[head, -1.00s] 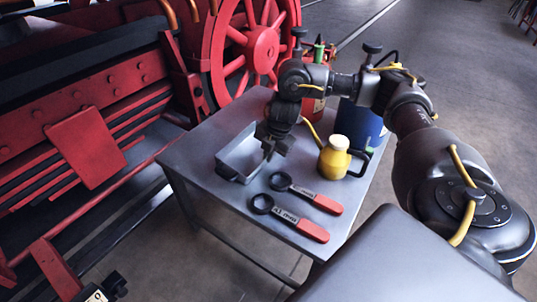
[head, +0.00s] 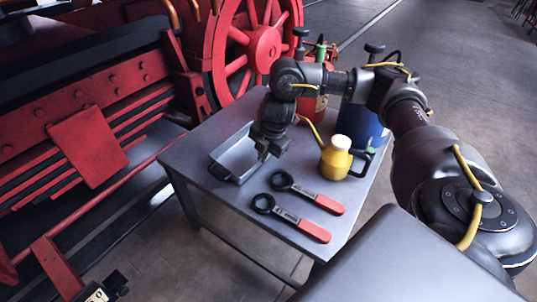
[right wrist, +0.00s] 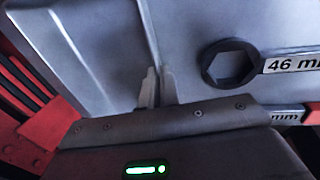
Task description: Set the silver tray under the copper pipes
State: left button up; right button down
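My right gripper (head: 263,157) is at the tray's near right wall, pointing down. In the right wrist view, its fingers (right wrist: 158,86) are close together with the wall of the tray (right wrist: 80,45) between them. Copper pipes (head: 171,14) hang by the red and black locomotive at the top left, their upper ends cut off. My left gripper is not seen.
The table (head: 215,200) also holds two red-handled ring wrenches (head: 290,218), a yellow oil can (head: 335,160), a blue container (head: 357,124) and a red one (head: 312,104). The locomotive's red wheel (head: 262,48) stands behind. A narrow floor gap separates table and locomotive.

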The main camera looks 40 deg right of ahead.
jog(key=s+a+r+m+h, duration=0.1)
jog(key=a+r+m, duration=0.35)
jog(key=a, duration=0.85)
jog(key=s+a+r+m+h, duration=0.1)
jog(key=s+a+r+m, duration=0.1)
jog(key=s+r+m, duration=0.3)
notch_tip(320, 180, up, 2)
jog(key=shift+s+g, duration=0.3)
jog(key=shift+s, duration=0.1)
